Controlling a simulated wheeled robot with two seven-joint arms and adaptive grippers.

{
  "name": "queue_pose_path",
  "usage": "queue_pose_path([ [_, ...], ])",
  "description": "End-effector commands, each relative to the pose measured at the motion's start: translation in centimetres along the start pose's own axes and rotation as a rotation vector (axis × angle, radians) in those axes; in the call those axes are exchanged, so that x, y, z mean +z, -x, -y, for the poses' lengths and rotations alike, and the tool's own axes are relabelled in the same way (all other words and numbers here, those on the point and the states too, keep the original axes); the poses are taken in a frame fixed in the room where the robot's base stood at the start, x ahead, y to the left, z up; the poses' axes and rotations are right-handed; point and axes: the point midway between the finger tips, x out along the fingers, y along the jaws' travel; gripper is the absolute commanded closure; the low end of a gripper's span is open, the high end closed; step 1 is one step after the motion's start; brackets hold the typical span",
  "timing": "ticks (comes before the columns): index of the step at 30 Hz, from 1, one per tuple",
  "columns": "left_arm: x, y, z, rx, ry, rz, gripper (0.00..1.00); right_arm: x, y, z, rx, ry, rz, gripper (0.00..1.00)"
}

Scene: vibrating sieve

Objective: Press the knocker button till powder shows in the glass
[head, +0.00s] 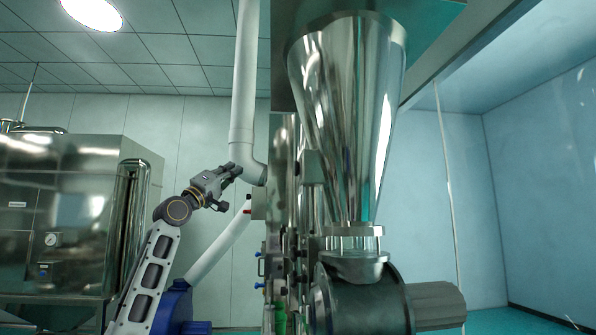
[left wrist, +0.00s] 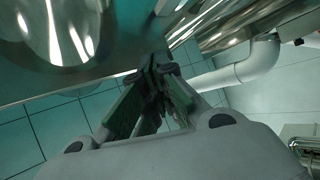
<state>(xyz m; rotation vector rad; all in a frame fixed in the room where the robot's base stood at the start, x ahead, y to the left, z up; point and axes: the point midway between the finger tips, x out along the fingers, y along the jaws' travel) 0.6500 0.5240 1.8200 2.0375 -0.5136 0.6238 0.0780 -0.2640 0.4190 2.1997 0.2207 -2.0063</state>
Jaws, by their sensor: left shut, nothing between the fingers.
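The steel hopper cone (head: 345,110) stands tall at the centre right of the head view. Below it is the short clear glass section (head: 353,243); it looks clear, with no powder that I can make out. A small grey box (head: 259,203) with a red part (head: 247,211) sits left of the machine; I cannot tell whether this is the knocker button. My left gripper (head: 237,170) is raised above and left of that box, shut and empty, beside the white pipe. Its closed fingertips (left wrist: 157,66) also show in the left wrist view. My right gripper is out of view.
A thick white vertical pipe (head: 244,80) bends close to my left gripper. A steel cabinet (head: 70,210) stands at the left. A dark motor housing (head: 365,300) sits under the glass. Open room lies to the right, before the blue wall (head: 540,180).

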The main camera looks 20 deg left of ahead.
Motion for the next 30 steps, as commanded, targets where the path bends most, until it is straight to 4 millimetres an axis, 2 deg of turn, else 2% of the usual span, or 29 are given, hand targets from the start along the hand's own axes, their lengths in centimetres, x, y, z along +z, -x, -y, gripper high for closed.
queue_pose_path([
  [4,1.7,0.3,-2.3,0.038,0.173,0.067,1.00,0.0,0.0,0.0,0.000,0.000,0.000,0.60],
  [10,3.6,0.7,-4.0,0.051,0.397,0.153,1.00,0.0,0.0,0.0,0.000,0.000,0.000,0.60],
  [21,5.5,1.1,-4.0,-0.004,0.739,0.244,1.00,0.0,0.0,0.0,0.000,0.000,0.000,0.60],
  [30,5.7,1.1,-3.9,-0.031,0.873,0.251,1.00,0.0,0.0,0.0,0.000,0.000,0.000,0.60],
])
